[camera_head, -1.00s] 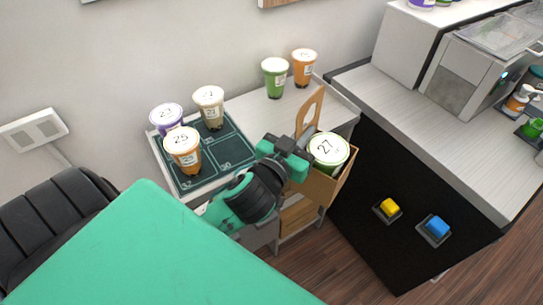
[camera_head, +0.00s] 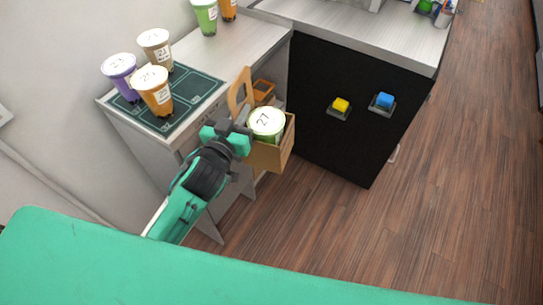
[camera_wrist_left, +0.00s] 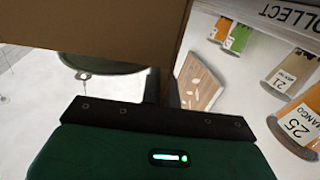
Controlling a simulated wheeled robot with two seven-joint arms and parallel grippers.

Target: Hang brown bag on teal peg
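The brown bag (camera_head: 277,156) is a small open-topped carrier with an upright handle loop (camera_head: 236,98). A lidded cup marked 27 (camera_head: 267,122) sits inside it. My left gripper (camera_head: 243,131) is at the bag's left side by the handle and appears shut on it. The bag hangs clear of the floor, beside the cabinet front. In the left wrist view, the bag's brown panel (camera_wrist_left: 120,28) fills the upper left and hides the fingertips. No teal peg shows; the pegs in view are yellow (camera_head: 341,104) and blue (camera_head: 384,100). My right gripper is out of view.
Several numbered cups stand at the left, including an orange one (camera_head: 154,90) on a dark green mat (camera_head: 195,97). The black cabinet panel (camera_head: 320,75) carries the yellow and blue pegs. The wooden floor (camera_head: 440,210) at the right is clear.

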